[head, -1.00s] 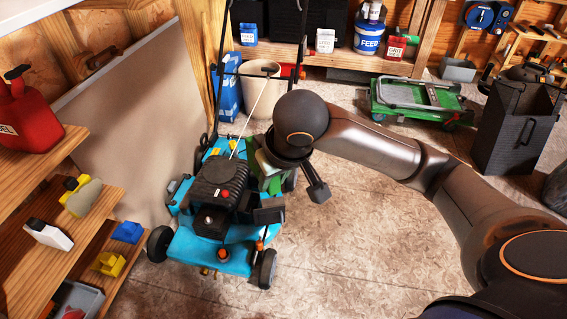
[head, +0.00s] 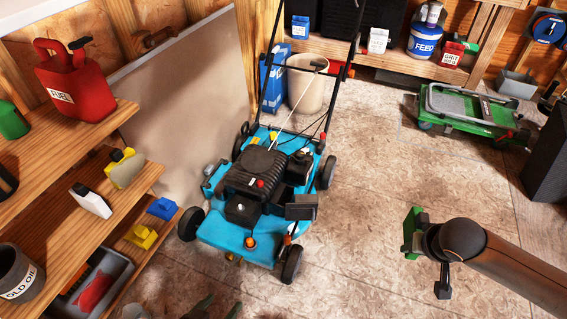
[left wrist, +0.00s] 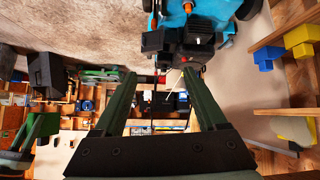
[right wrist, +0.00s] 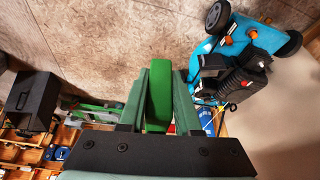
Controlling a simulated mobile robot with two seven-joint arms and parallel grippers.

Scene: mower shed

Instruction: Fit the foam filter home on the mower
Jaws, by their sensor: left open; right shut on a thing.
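The blue mower (head: 215,232) stands on the floor, its black engine (head: 258,172) on top. A dark flat part (head: 301,207) juts out at the engine's right side; I cannot tell whether the filter seat is open. My right gripper (right wrist: 160,72) is shut on the bright green foam filter (right wrist: 159,100), seen between its fingers in the right wrist view. In the head view the right arm is well right of the mower, apart from it. My left gripper (head: 217,303) shows only its fingertips at the bottom edge. It is open and empty in the left wrist view (left wrist: 160,85).
Wooden shelves (head: 110,207) with a red fuel can (head: 75,85) and small bottles stand at the left. A grey panel (head: 180,95) leans behind the mower. A beige bin (head: 307,85) is behind its handle. The floor (head: 370,200) right of the mower is clear.

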